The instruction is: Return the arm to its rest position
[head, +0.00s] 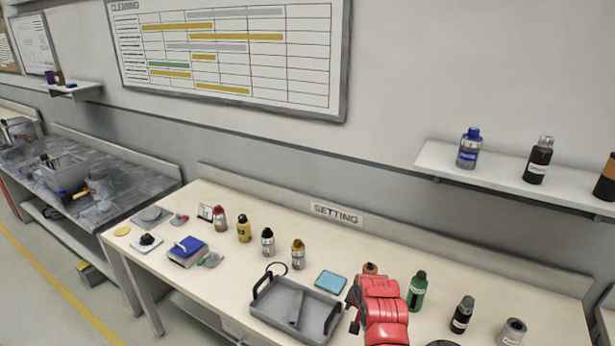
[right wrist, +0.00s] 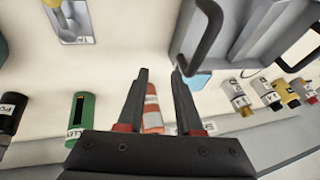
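My right arm (head: 382,312) is red and reaches over the front of the cream bench, right of the grey tray (head: 262,308). My right gripper (head: 352,310) shows only as dark parts at the arm's left side. In the right wrist view its two dark fingers (right wrist: 160,74) are apart, with nothing held between the tips. An orange and white bottle (right wrist: 152,112) shows beyond them, partly hidden by the gripper body. Its orange top (head: 370,268) shows behind the arm in the head view. My left gripper is not in view.
A green bottle (head: 417,291), a black bottle (head: 462,315) and a grey container (head: 512,332) stand right of the arm. A blue pad (head: 331,282) lies left of it. Several small bottles stand along the bench's back. A wall shelf (head: 510,186) holds more bottles.

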